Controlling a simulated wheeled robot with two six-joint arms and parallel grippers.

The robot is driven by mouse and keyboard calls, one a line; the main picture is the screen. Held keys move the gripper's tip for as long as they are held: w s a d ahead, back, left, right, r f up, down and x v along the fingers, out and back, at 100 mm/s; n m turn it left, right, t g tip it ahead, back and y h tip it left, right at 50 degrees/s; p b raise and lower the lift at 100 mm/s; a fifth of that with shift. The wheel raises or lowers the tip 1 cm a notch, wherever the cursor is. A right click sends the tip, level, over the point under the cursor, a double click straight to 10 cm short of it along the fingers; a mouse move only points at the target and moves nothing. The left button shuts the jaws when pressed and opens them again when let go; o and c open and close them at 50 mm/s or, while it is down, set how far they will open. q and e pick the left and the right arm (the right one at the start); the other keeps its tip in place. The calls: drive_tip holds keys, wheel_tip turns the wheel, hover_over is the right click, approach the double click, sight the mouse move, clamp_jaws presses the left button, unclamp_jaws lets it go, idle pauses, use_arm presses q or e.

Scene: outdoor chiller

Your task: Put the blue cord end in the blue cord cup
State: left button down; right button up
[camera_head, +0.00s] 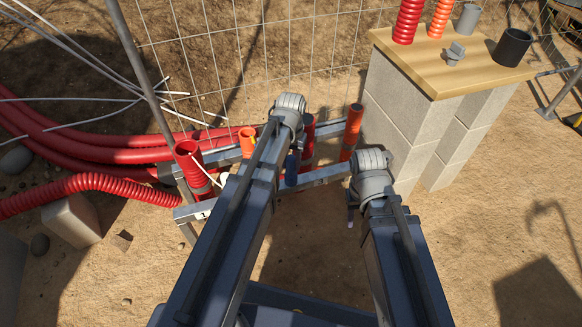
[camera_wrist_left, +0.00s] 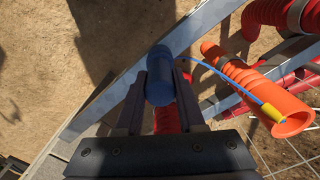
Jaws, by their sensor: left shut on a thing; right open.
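A dark blue cylinder (camera_wrist_left: 159,82), which looks like the blue cord end, sits between the fingers of my left gripper (camera_wrist_left: 157,95), shut on it. A thin blue cord (camera_wrist_left: 225,79) runs from beside the cylinder to the mouth of an orange corrugated tube (camera_wrist_left: 260,92), where a yellow band shows. In the head view a small blue piece (camera_head: 291,170) shows near the metal frame, below my left wrist. My left fingers are mostly hidden there. My right gripper (camera_head: 351,212) is open, largely hidden under its wrist. I cannot make out the blue cord cup with certainty.
A metal frame (camera_head: 322,177) holds red and orange tubes (camera_head: 353,130). Thick red pipes (camera_head: 95,145) lie to the left. A block stand with a wooden top (camera_head: 408,50) carries a black cup (camera_head: 513,47) and a grey cup (camera_head: 467,19). A wire fence (camera_head: 220,55) stands behind.

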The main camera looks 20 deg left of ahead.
use_arm(q)
drive_tip(key=shift+f, duration=0.15)
drive_tip(key=c, duration=0.5)
unclamp_jaws()
wheel_tip(320, 180, up, 12)
drive_tip(key=p, duration=1.2)
drive_tip(key=shift+r, duration=0.2)
